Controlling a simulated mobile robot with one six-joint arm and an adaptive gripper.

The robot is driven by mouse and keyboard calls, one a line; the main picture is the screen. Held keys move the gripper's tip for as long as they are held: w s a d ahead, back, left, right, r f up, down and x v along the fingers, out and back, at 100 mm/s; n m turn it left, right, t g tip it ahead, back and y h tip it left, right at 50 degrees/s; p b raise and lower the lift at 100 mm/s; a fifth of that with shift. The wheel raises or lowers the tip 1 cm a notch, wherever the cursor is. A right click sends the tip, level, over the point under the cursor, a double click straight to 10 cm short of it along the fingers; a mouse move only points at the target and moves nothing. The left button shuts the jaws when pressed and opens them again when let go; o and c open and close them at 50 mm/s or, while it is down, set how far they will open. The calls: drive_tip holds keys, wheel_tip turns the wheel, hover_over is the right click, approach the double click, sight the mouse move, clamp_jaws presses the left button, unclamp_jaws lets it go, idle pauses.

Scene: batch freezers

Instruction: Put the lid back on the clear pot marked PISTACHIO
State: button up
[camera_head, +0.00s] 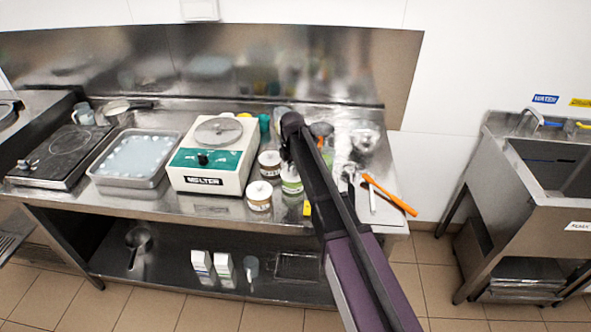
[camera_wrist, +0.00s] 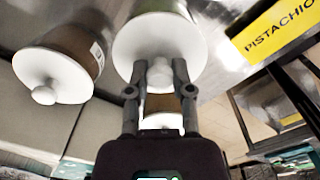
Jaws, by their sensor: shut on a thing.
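My gripper (camera_wrist: 160,72) is shut on the knob of a round white lid (camera_wrist: 132,48) in the wrist view. A yellow tag reading PISTACHIO (camera_wrist: 280,28) shows at the upper right there. In the head view, a clear pot with green contents (camera_head: 291,182) stands near the counter's front, beside a small yellow tag (camera_head: 306,208). My arm partly covers this pot and hides my gripper's tips.
Two brown pots stand close by, one at the front (camera_head: 259,197) and one behind it (camera_head: 269,163). A lidded brown pot (camera_wrist: 88,35) is left of the held lid. The white and green melter (camera_head: 213,160) stands left; an orange-handled tool (camera_head: 390,194) lies right.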

idle(0.4)
drive_tip(key=o, duration=0.9)
drive_tip(key=shift+c, duration=0.2)
drive_tip(key=shift+o, duration=0.4)
drive_tip(key=o, duration=0.3)
drive_tip(key=shift+o, duration=0.2)
drive_tip(key=shift+r, duration=0.2)
drive_tip(key=shift+r+p, duration=3.3)
drive_tip(key=shift+p, duration=0.2)
